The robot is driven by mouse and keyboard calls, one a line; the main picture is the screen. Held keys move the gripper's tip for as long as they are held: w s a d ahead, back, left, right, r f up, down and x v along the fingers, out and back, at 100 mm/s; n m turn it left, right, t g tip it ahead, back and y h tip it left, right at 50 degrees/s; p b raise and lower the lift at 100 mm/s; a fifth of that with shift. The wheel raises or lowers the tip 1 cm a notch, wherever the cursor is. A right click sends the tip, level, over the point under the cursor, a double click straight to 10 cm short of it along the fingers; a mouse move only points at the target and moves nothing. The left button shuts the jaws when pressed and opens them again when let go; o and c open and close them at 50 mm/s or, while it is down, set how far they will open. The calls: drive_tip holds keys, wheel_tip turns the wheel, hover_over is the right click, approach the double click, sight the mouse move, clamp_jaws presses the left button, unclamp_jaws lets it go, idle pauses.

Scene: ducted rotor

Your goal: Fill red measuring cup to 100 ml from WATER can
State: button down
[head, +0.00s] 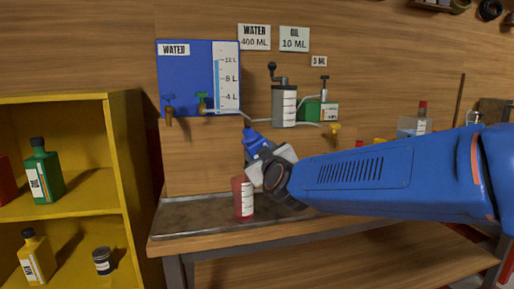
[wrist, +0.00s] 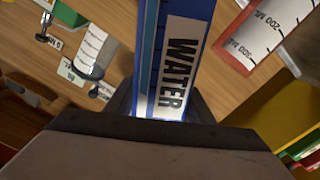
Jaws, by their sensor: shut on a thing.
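The WATER can is blue with a white label reading WATER; it fills the middle of the wrist view (wrist: 150,60). In the head view the can (head: 256,142) leans to the left, partly hidden by my gripper (head: 268,163), which is shut on it. The red measuring cup (head: 242,199) stands upright on the bench tray, below and slightly left of the can. Part of it, with 200 ML and 300 ML marks, shows at the top right of the wrist view (wrist: 262,30). I cannot see the cup's inside or any water stream.
A blue wall tank (head: 184,75) marked WATER, with taps, hangs behind the bench. A pump jar (head: 284,104) and green can (head: 311,111) sit at the back. A yellow shelf (head: 112,150) with bottles stands left. The metal tray (head: 190,221) is clear left of the cup.

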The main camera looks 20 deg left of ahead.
drive_tip(key=shift+w+d+f+n, duration=0.15)
drive_tip(key=shift+d+f+n, duration=0.1)
drive_tip(key=shift+f+n, duration=0.35)
drive_tip(key=shift+w+d+f+n, duration=0.25)
drive_tip(key=shift+f+n, duration=0.25)
drive_tip(key=shift+n, duration=0.15)
drive_tip(key=shift+w+d+f+n, duration=0.1)
drive_tip(key=shift+d+f+n, duration=0.15)
drive_tip(key=shift+f+n, duration=0.35)
drive_tip(key=n, duration=0.3)
drive_tip(key=shift+w+d+f, duration=0.15)
drive_tip(key=shift+w+d, duration=0.05)
drive_tip(key=shift+d, duration=0.2)
drive_tip(key=shift+d+r+n, duration=0.1)
drive_tip(key=shift+r+n, duration=0.05)
drive_tip(key=shift+n, duration=0.65)
drive_tip(key=shift+r+n, duration=0.1)
drive_tip(key=shift+n, duration=0.65)
drive_tip(key=shift+w, duration=0.1)
drive_tip(key=shift+r+n, duration=0.1)
drive_tip(key=shift+n, duration=0.5)
idle(3.0)
